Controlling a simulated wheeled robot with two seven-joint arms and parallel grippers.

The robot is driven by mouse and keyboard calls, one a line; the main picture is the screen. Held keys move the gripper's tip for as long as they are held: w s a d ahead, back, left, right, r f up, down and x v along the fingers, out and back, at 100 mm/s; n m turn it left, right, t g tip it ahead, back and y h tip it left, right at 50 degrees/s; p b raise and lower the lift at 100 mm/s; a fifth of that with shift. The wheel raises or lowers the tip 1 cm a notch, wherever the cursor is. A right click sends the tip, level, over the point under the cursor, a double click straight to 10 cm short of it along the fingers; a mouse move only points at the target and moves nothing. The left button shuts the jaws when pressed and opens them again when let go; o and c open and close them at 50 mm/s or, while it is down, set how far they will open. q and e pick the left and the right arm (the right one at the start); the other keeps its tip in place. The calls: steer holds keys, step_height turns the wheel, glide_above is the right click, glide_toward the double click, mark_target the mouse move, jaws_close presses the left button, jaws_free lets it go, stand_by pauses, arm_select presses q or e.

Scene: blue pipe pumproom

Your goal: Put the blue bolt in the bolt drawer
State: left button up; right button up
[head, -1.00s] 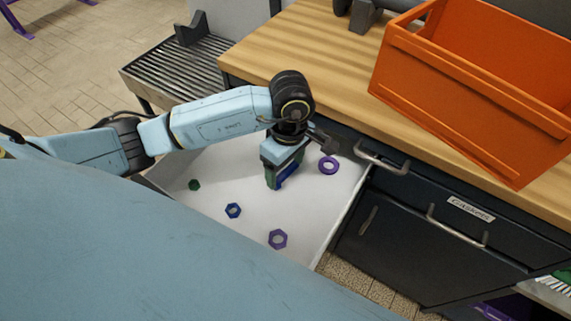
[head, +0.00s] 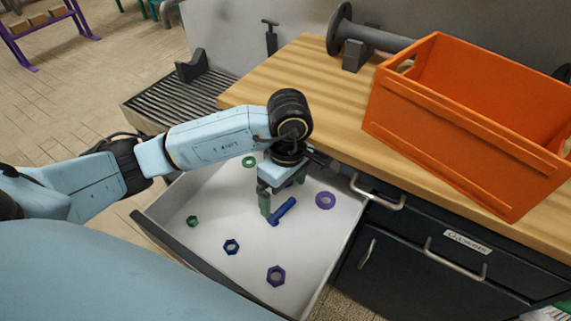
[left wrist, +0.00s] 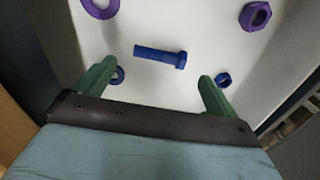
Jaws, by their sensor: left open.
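The blue bolt (head: 283,211) lies on the white floor of the open drawer (head: 310,262). In the left wrist view the bolt (left wrist: 160,57) lies flat, head to the right, just beyond the fingertips and apart from them. My left gripper (head: 281,193) points down into the drawer, its green fingers spread and empty; it also shows in the left wrist view (left wrist: 158,76). The open drawer's label is not visible. My right gripper is not in view.
The drawer also holds a purple washer (head: 326,200), purple nut (head: 276,276), blue nut (head: 231,247), green nut (head: 192,221) and green washer (head: 249,161). A blue washer (left wrist: 118,75) lies by one finger. An orange crate (head: 455,140) stands on the wooden worktop (head: 290,75), above a closed drawer labelled Gaskets (head: 468,243).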

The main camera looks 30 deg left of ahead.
mark_target(286, 205)
arm_select(q)
step_height(286, 205, up, 8)
steer(key=p, duration=0.1)
steer(key=shift+w+f, duration=0.2)
steer(key=shift+w, duration=0.05)
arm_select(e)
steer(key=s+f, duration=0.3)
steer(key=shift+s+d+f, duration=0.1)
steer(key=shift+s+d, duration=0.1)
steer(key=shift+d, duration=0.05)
